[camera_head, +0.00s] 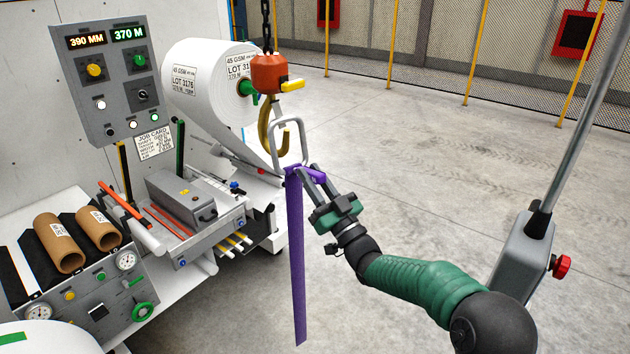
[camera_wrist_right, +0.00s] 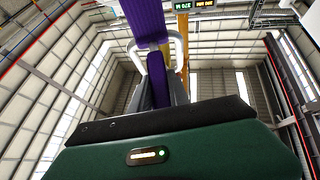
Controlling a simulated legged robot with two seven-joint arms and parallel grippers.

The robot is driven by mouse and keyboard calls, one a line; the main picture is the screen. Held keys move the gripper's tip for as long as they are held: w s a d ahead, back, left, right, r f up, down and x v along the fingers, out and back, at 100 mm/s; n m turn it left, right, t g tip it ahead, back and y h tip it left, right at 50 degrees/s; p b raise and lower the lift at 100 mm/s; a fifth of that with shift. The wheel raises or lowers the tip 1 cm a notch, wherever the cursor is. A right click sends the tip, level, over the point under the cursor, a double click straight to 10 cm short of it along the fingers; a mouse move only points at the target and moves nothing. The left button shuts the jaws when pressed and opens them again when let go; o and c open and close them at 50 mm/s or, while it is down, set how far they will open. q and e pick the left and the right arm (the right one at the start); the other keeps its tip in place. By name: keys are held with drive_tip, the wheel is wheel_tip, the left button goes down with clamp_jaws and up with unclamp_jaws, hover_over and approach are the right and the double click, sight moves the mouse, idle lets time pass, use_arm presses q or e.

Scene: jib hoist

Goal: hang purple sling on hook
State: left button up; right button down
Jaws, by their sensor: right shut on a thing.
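The purple sling (camera_head: 297,260) hangs straight down, with a pale metal ring (camera_head: 304,140) upright at its top. My right gripper (camera_head: 311,174) is shut on a short purple tab just below the ring. The right wrist view also shows the purple sling (camera_wrist_right: 141,22) and the ring (camera_wrist_right: 181,52) beyond the fingers. The yellow hook (camera_head: 263,122) hangs under an orange hoist block (camera_head: 268,74) on a chain. In the head view the ring overlaps the hook's curved tip; I cannot tell whether it is around the hook or in front. My left gripper is not in view.
A large white paper roll (camera_head: 205,95) stands just left of the hook. A machine with a grey control panel (camera_head: 108,82) and a tool shelf fills the left. A grey post with a red knob (camera_head: 561,266) stands at right. The floor between is clear.

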sight(296, 169)
drive_tip(key=shift+w+a+b, duration=0.45)
drive_tip(key=shift+w+a, duration=0.15)
drive_tip(key=shift+a, duration=0.25)
drive_tip(key=shift+w+a+b, duration=0.4)
drive_tip(key=shift+a, duration=0.05)
drive_tip(key=shift+w+a, duration=0.55)
drive_tip(key=shift+a, duration=0.15)
